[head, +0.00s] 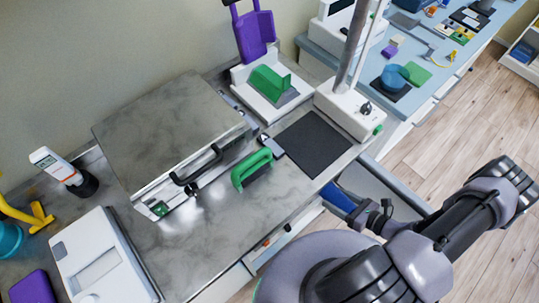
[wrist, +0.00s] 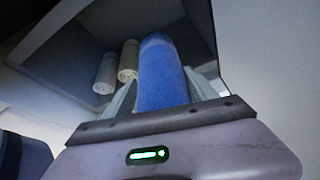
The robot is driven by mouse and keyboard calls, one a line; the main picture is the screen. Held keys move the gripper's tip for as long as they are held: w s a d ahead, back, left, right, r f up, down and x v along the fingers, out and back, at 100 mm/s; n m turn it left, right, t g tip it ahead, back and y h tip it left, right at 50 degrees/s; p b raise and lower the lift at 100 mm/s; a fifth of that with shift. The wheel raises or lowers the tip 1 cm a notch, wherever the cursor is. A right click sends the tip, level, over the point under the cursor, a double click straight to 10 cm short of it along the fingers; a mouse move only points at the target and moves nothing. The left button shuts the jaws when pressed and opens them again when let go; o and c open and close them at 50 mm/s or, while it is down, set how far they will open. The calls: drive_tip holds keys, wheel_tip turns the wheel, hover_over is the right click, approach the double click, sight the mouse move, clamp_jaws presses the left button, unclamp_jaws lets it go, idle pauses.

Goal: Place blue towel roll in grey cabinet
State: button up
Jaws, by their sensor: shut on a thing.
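The blue towel roll (wrist: 160,72) stands out in the wrist view, with its far end pointing into an open grey compartment. My gripper (wrist: 158,95) is shut on the roll, one finger on each side. The compartment, which looks like the grey cabinet (wrist: 68,43), has a dark interior. In the head view, the blue roll (head: 338,197) shows in part beside my gripper (head: 362,212), low at the counter's front edge. I cannot tell whether the roll touches the cabinet floor.
A cream roll (wrist: 128,60) and a whitish roll (wrist: 105,73) lie in the compartment, left of the blue roll. Above, the grey worktop (head: 225,235) holds a green-handled tool (head: 252,168) and a dark mat (head: 312,144). Open wooden floor (head: 450,130) lies to the right.

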drive_tip(key=w+a+b, duration=0.2)
drive_tip(key=w+a, duration=0.1)
drive_tip(key=w, duration=0.2)
drive_tip(key=w+a+f+b, duration=0.1)
drive_tip(key=w+a, duration=0.2)
drive_tip(key=w, duration=0.2)
drive_tip(key=w+a+b, duration=0.2)
drive_tip(key=w+a, duration=0.2)
drive_tip(key=w, duration=0.2)
drive_tip(key=shift+f+b, duration=0.2)
drive_tip(key=shift+b, duration=0.15)
wheel_tip(320, 180, down, 6)
drive_tip(key=b, duration=0.4)
drive_tip(key=shift+w, duration=0.15)
drive_tip(key=shift+r, duration=0.25)
drive_tip(key=shift+f, duration=0.15)
drive_tip(key=o, duration=1.6)
